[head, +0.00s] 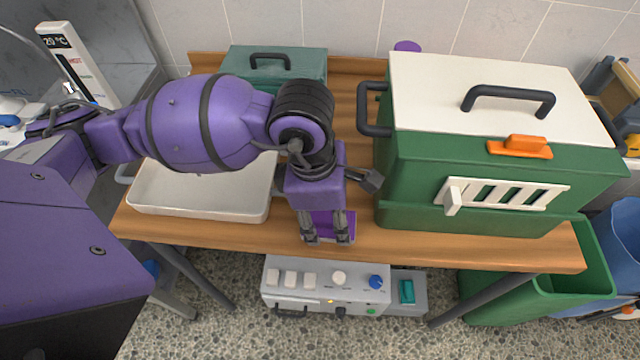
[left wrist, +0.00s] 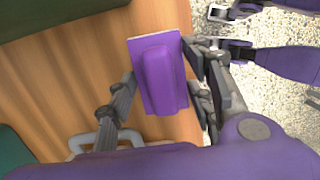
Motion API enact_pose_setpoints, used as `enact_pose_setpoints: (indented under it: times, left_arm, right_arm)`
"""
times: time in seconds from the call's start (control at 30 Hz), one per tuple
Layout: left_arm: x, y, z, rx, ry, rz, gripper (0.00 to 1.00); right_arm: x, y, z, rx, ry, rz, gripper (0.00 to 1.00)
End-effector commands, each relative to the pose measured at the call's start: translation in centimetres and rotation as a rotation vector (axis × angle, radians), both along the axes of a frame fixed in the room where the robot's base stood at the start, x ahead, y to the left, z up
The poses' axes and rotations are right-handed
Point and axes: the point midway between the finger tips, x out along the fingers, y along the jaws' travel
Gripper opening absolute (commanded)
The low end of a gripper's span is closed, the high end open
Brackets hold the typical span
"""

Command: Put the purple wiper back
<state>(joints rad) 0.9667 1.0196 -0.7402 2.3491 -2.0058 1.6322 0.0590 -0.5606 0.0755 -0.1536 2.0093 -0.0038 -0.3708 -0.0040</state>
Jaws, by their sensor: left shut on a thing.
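The purple wiper (head: 322,222) is a small flat purple block with a raised ridge, on or just above the wooden table near its front edge. My left gripper (head: 328,238) points down, shut on the wiper. The left wrist view shows the wiper (left wrist: 158,75) between the grey fingers, with a thin pale edge along its top. I cannot tell whether the wiper touches the table. My right gripper is not in the head view; grey and purple parts at the upper right of the left wrist view are hard to make out.
A white tray (head: 200,207) lies left of the gripper. A green kennel (head: 400,175) with white lid stands close on the right, and a teal box (head: 310,62) behind. A purple round thing (head: 407,46) shows behind the kennel. A control box (head: 320,300) is below the table's front.

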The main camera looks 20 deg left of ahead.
Motion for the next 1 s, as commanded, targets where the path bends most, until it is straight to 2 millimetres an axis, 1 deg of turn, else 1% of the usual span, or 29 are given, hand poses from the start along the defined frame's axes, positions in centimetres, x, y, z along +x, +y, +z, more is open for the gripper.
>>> enact_pose_setpoints:
  times: [0.17, 0.3, 0.37, 0.43, 0.5, 0.8, 0.83, 0.97, 1.0]
  left_arm:
    - [1.3, 0.8, 0.1, 0.001, -0.001, 0.001, 0.19]
    - [3.4, 2.0, 0.1, 0.002, -0.002, 0.003, 0.19]
    - [4.0, 2.3, 0.1, 0.0, -0.001, 0.002, 0.19]
    - [4.1, 2.3, 0.2, -0.002, -0.002, -0.001, 0.19]
    - [4.1, 2.3, 0.1, -0.001, -0.005, 0.0, 0.19]
    - [4.0, 2.3, -0.5, 0.0, 0.001, -0.001, 0.19]
    - [4.0, 2.3, -0.6, 0.0, 0.001, -0.001, 0.49]
    - [4.0, 2.3, -0.5, 0.0, 0.0, -0.001, 0.66]
    - [4.0, 2.3, -0.5, 0.0, 0.0, -0.001, 0.66]
  right_arm:
    - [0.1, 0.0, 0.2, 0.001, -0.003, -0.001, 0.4]
    - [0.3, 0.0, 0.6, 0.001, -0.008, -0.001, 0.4]
    - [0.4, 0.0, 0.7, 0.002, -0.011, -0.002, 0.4]
    - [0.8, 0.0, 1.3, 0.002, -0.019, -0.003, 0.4]
    - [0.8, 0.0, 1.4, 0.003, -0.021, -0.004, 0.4]
    - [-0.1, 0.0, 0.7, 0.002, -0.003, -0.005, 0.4]
    - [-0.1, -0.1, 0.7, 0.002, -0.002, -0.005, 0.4]
    - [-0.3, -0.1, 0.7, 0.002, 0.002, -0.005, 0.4]
    - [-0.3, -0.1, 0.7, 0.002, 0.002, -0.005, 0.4]
